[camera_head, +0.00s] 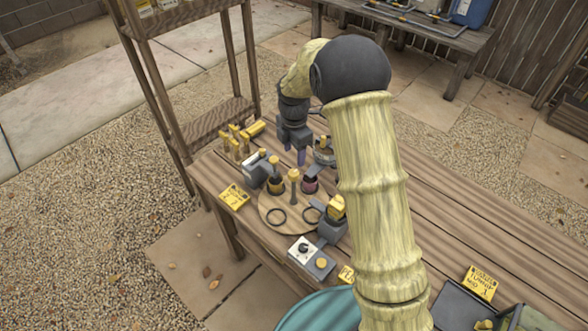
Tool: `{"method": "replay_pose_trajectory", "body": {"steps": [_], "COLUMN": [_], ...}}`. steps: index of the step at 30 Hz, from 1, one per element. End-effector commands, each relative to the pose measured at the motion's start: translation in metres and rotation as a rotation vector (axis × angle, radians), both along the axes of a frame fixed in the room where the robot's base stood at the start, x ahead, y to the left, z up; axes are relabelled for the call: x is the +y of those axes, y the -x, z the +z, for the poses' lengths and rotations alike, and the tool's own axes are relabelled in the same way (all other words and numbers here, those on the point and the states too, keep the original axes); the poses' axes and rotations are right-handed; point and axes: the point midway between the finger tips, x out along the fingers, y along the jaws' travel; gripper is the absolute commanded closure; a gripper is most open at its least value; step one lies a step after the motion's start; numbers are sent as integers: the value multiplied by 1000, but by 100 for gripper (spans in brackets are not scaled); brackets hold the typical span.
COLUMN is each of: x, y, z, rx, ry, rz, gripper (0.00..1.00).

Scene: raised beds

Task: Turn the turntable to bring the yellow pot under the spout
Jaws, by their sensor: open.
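The round wooden turntable (285,228) lies on the wooden bench, with a peg (294,188) standing at its middle.
A control box (304,251) with a dial and yellow button stands in front of the turntable. Yellow pieces (238,141) and a yellow sign (234,196) lie to the left. A shelf (215,122) rises behind left. My arm hides part of the bench at right.

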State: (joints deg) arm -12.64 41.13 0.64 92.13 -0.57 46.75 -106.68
Motion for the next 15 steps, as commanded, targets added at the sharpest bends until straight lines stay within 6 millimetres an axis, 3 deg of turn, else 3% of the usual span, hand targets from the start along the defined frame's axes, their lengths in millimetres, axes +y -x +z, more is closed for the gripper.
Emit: {"method": "replay_pose_trajectory", "body": {"steps": [9, 15], "x": [0, 0], "y": [1, 1], "z": [-56, -83], "rx": [3, 2], "ry": [2, 1], "rz": [1, 1], "gripper": [47, 47]}}
